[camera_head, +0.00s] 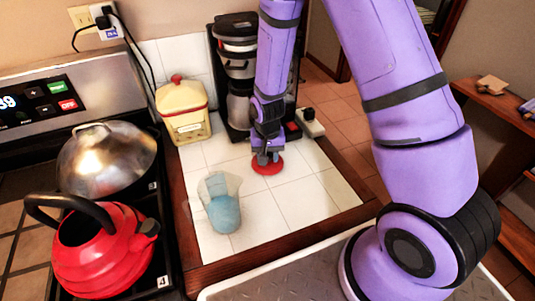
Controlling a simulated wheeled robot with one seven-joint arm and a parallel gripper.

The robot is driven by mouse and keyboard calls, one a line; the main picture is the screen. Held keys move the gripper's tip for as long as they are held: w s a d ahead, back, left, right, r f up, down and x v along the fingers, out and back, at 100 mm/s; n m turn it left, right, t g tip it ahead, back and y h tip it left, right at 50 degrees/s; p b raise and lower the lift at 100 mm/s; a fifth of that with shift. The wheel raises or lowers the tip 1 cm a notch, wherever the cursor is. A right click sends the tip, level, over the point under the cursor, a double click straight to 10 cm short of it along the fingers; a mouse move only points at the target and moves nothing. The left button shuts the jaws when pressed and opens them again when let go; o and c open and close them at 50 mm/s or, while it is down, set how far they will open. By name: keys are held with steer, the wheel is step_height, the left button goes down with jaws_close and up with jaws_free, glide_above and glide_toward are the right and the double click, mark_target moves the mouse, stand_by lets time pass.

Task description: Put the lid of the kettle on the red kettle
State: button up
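The red kettle (103,258) stands on the front part of the stove at the lower left, with a black arched handle and an uncovered dark opening on top. A flat round red lid (267,167) lies on the white tiled counter near the coffee maker. My gripper (266,158) points down right at the lid, its fingertips over the lid's middle. The fingers are small and dark here, so I cannot tell whether they are closed on the lid's knob.
A cream canister (184,113) and a black coffee maker (236,75) stand at the back. A metal domed pan (106,158) sits behind the kettle.

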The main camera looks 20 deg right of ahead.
steer(key=o, duration=0.9)
steer(key=shift+f, duration=0.1)
step_height(320, 180, up, 13)
steer(key=s+d+r+n+t, duration=0.1)
steer(key=s+d+r, duration=0.1)
steer(key=s+r, duration=0.3)
steer(key=s+d+r+t, duration=0.1)
steer(key=s+r, duration=0.4)
steer(key=r, duration=0.6)
steer(key=s+d+r+n+t, duration=0.1)
steer(key=s+d+r+t, duration=0.1)
steer(key=s+r, duration=0.3)
steer(key=shift+d+r+n, duration=0.15)
steer(key=shift+d+r, duration=0.25)
steer(key=shift+r, duration=0.35)
steer(key=shift+d+r+n, duration=0.15)
steer(key=shift+d+r, duration=0.2)
steer(key=shift+r, duration=0.35)
steer(key=shift+o, duration=0.4)
steer(key=s+d+r+n+t, duration=0.1)
steer(key=s+r, duration=0.2)
steer(key=s, duration=0.4)
steer(key=shift+s+d+r, duration=0.15)
steer(key=shift+s, duration=0.2)
steer(key=shift+o, duration=0.2)
steer(key=shift+s, duration=0.15)
